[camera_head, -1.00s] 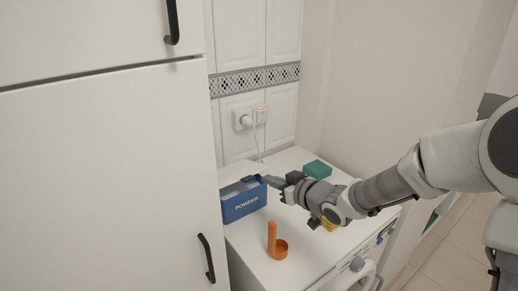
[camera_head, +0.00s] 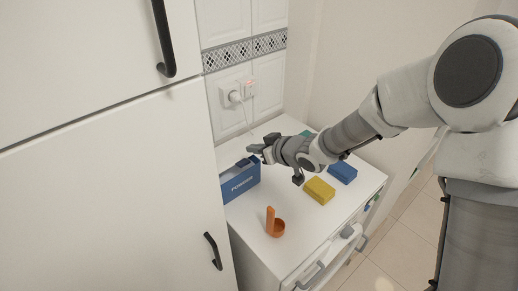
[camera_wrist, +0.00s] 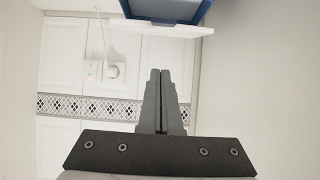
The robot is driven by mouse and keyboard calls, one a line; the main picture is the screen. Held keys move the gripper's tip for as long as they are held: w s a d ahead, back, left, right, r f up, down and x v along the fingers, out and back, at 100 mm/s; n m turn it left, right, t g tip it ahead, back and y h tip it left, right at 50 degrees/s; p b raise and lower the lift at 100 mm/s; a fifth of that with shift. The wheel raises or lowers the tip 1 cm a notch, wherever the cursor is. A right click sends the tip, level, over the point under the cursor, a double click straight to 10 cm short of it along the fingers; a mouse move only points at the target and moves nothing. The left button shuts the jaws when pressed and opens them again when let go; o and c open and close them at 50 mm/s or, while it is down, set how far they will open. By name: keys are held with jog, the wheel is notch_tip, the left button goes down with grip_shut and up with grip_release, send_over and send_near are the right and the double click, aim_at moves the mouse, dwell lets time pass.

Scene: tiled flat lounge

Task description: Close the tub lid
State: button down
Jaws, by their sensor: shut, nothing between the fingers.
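The blue tub marked POWDER (camera_head: 241,180) stands on the white worktop against the tall white cabinet. In the wrist view its blue body (camera_wrist: 172,8) shows at the top edge, with the pale lid (camera_wrist: 190,30) across it. The lid looks raised from the tub; its exact angle is hard to tell in the head view. My gripper (camera_head: 254,149) is shut and empty, above the tub's right back side.
An orange scoop (camera_head: 275,225), a yellow block (camera_head: 319,190) and a blue block (camera_head: 342,173) are on the white worktop (camera_head: 300,223). A green block is mostly hidden behind my arm. A wall socket with a plug (camera_head: 235,96) is behind the tub. The tall cabinet (camera_head: 110,200) bounds the left side.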

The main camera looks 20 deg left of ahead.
send_over(246, 165)
jog(key=f, duration=0.1)
jog(key=a+f, duration=0.1)
jog(key=f, duration=0.1)
jog(key=shift+w+f, duration=0.2)
jog(key=shift+f, duration=0.1)
jog(key=shift+s+d+f, duration=0.1)
jog(key=shift+d+f, duration=0.15)
jog(key=shift+f, duration=0.35)
jog(key=shift+s+d+f, duration=0.1)
jog(key=shift+d+f, duration=0.15)
jog(key=shift+f, duration=0.3)
jog(key=shift+d+f+p, duration=0.2)
jog(key=shift+f+p, duration=0.1)
jog(key=shift+f, duration=0.25)
notch_tip(246, 165, down, 6)
jog(key=s+d+t+y+b, duration=0.1)
jog(key=y+b, duration=0.1)
jog(key=b, duration=1.1)
jog(key=shift+d+f, duration=0.25)
jog(key=shift+d, duration=0.05)
jog(key=shift+f, duration=0.1)
